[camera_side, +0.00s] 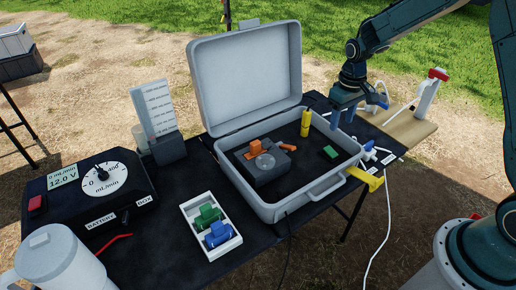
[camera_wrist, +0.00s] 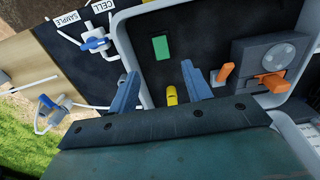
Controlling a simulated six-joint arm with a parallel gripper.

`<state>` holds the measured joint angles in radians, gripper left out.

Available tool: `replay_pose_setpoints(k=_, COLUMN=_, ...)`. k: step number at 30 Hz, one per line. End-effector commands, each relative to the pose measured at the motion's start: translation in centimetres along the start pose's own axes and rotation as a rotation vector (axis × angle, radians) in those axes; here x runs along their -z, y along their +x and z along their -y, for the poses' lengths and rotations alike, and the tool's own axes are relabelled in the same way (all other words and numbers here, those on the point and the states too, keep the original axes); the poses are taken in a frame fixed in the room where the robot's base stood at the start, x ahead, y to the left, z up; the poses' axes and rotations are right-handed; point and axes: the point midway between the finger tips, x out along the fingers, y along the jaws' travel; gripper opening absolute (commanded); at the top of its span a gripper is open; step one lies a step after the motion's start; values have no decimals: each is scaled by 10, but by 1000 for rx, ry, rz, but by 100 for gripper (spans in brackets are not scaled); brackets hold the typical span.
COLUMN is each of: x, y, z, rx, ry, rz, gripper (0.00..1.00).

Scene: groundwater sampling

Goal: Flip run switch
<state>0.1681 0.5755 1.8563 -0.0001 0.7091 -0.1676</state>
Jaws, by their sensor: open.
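No label reading "run" is legible, so I cannot tell which part is the run switch. In the open grey case (camera_side: 265,212), a grey pump-like unit (camera_side: 272,177) with a clear round face carries an orange block (camera_side: 256,144). A small orange lever-like piece (camera_side: 288,147) is beside it, and also shows in the wrist view (camera_wrist: 225,73). A red switch (camera_side: 37,203) is on the battery box (camera_side: 140,190) at the far left. My gripper (camera_side: 343,116) is open and empty above the case's right back part. In the wrist view its fingers (camera_wrist: 158,72) are spread apart.
A yellow cylinder (camera_side: 305,123) stands upright in the case, near a green rectangle (camera_side: 331,152). The raised lid (camera_side: 250,80) rises behind. A white tray (camera_side: 211,240) holds green and blue parts. Tubing and valves (camera_wrist: 95,43) lie right of the case in the side view.

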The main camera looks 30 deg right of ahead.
Motion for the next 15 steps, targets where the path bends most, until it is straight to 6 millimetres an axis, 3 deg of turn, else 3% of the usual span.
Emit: replay_pose_setpoints(k=15, x=-1, y=76, z=0, rx=1, ry=0, rz=5, gripper=49)
